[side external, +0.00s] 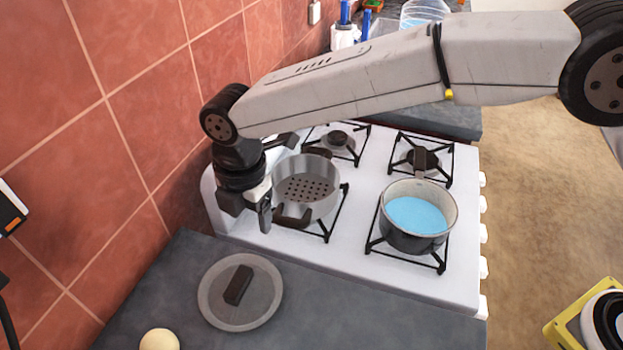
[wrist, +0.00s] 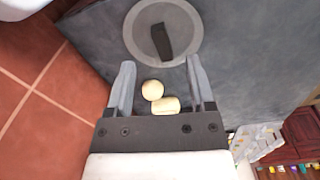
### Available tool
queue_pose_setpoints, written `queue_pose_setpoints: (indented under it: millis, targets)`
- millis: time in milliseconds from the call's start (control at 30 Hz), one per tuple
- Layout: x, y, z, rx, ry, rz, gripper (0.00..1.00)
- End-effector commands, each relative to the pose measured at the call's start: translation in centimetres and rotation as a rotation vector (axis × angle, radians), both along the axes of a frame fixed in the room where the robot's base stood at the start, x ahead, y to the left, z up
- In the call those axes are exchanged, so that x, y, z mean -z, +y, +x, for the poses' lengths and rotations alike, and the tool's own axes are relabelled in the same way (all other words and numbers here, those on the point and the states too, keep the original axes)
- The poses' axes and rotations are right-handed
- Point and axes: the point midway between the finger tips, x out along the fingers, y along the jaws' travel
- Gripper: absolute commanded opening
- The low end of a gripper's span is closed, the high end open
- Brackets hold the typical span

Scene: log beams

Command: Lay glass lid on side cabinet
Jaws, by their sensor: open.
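The glass lid (side external: 253,304) lies flat on the dark grey side cabinet (side external: 380,325), left of the stove in front. It is a round, see-through disc with a dark bar handle on top. In the wrist view the lid (wrist: 184,45) shows at the top, beyond the fingertips. My gripper (side external: 252,208) is open and empty, up near the wall beside the steel pot, apart from the lid.
A steel pot with a perforated insert (side external: 312,190) stands on the near-wall burner, close to my gripper. A saucepan of blue liquid (side external: 416,216) sits on another burner. Pale round pieces (wrist: 152,90) lie on the cabinet near the lid. The tiled wall (side external: 110,110) borders the left.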

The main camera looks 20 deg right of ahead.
Motion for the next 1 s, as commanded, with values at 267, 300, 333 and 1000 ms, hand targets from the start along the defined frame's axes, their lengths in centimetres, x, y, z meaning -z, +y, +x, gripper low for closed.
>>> queue_pose_setpoints:
  millis: [267,300,333,1000]
  targets:
    - [-0.2,-9.8,2.3,0.453,-0.027,0.036,0.7]
    - [-0.2,-11.4,2.3,0.527,-0.031,0.043,0.7]
    - [-0.2,-12.6,2.4,0.582,-0.034,0.048,0.7]
    - [1.9,-35.0,-6.6,1.794,-0.097,0.195,0.7]
